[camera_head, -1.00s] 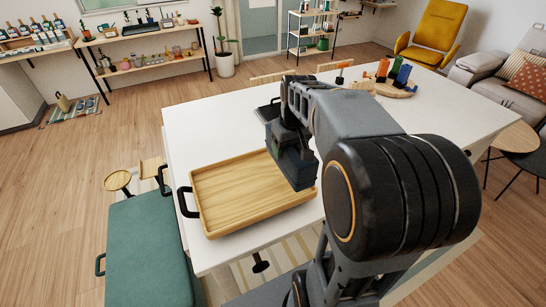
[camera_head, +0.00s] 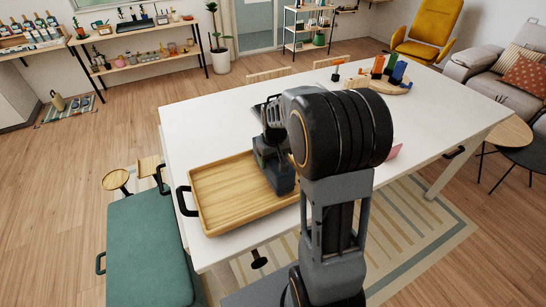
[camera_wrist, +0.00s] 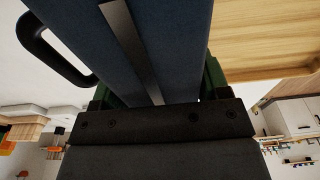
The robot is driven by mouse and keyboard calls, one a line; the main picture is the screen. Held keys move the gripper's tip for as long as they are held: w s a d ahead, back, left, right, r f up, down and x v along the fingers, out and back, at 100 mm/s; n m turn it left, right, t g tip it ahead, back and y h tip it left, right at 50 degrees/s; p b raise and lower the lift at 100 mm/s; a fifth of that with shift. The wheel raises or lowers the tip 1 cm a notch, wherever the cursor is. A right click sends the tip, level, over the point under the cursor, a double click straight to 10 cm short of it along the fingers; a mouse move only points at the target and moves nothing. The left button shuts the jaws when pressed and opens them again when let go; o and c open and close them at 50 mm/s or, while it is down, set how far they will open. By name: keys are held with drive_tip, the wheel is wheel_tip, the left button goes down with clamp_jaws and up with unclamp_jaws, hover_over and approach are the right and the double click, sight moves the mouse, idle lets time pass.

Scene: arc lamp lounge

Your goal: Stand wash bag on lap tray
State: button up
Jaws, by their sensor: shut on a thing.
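The wash bag is a dark blue block with a dark strip along it, filling the upper middle of the wrist view (camera_wrist: 165,45). It also shows below my gripper in the head view (camera_head: 282,184). My gripper (camera_head: 270,160) is shut on it, with green finger parts at both sides in the wrist view (camera_wrist: 158,92). The lap tray (camera_head: 222,200) is pale wood with black handles, on the white table. The bag is upright over the tray's right part; whether it touches the floor is unclear. The tray's wood (camera_wrist: 270,45) shows at upper right in the wrist view.
The white table (camera_head: 205,125) has a round wooden board with coloured items (camera_head: 385,82) at its far side. A pink item (camera_head: 393,152), partly hidden, lies right of my arm. A green bench (camera_head: 150,245) stands left. The tray's left part is empty.

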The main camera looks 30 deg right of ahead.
drive_tip(key=shift+f, duration=0.15)
drive_tip(key=o, duration=1.1)
drive_tip(key=shift+o, duration=0.2)
drive_tip(key=r, duration=0.3)
drive_tip(key=s+r, duration=0.1)
drive_tip(key=r, duration=0.3)
drive_tip(key=r+b, duration=0.1)
drive_tip(key=r, duration=0.3)
drive_tip(key=shift+s+r, duration=0.2)
drive_tip(key=s+a+t, duration=0.1)
drive_tip(key=s+a, duration=0.3)
drive_tip(key=s, duration=0.3)
drive_tip(key=s+a+f+t, duration=0.1)
drive_tip(key=s+a+t, duration=0.1)
drive_tip(key=s+a, duration=0.3)
drive_tip(key=shift+s, duration=1.25)
